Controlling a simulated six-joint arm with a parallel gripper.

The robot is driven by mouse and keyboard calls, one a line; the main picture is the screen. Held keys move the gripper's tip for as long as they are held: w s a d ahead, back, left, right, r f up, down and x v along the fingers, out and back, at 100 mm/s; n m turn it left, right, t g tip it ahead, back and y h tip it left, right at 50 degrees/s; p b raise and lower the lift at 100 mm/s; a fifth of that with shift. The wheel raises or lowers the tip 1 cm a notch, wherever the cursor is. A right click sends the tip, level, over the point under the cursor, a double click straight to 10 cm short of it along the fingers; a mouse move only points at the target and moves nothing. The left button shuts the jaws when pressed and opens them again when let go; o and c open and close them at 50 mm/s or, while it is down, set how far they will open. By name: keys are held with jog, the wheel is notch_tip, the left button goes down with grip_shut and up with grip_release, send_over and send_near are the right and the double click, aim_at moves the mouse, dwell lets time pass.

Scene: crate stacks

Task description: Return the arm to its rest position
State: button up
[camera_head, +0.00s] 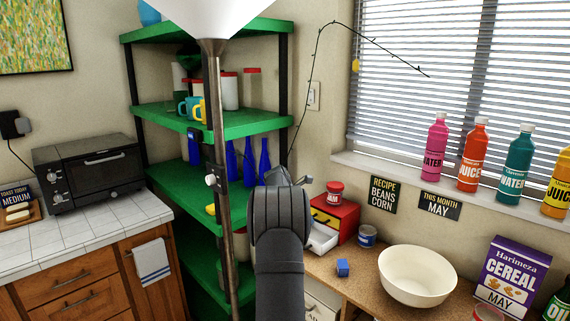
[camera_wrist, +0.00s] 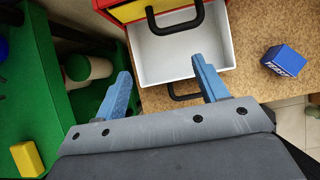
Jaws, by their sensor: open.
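My arm rises at the lower middle of the head view, in front of the green shelf unit (camera_head: 160,115). My gripper (camera_wrist: 160,75) is open in the wrist view, with two blue fingers spread apart and nothing between them. It hangs over the open white drawer (camera_wrist: 185,55) of a small red and yellow drawer box (camera_wrist: 150,10). The same drawer box (camera_head: 345,220) stands on the wooden desk in the head view, partly behind my arm. The fingertips in the head view are mostly hidden by the arm.
A blue box (camera_head: 342,267), a can (camera_head: 367,236), a cream bowl (camera_head: 417,276) and a cereal box (camera_head: 512,274) stand on the desk. A red-lidded jar (camera_head: 334,193) is on the drawer box. A lamp pole (camera_head: 222,180) stands left of my arm. Bottles (camera_head: 472,155) line the sill.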

jog(key=shift+w+d+f, duration=0.25)
jog(key=shift+w+d, duration=0.2)
jog(key=shift+w+d+f, duration=0.25)
jog(key=shift+w+d, duration=0.2)
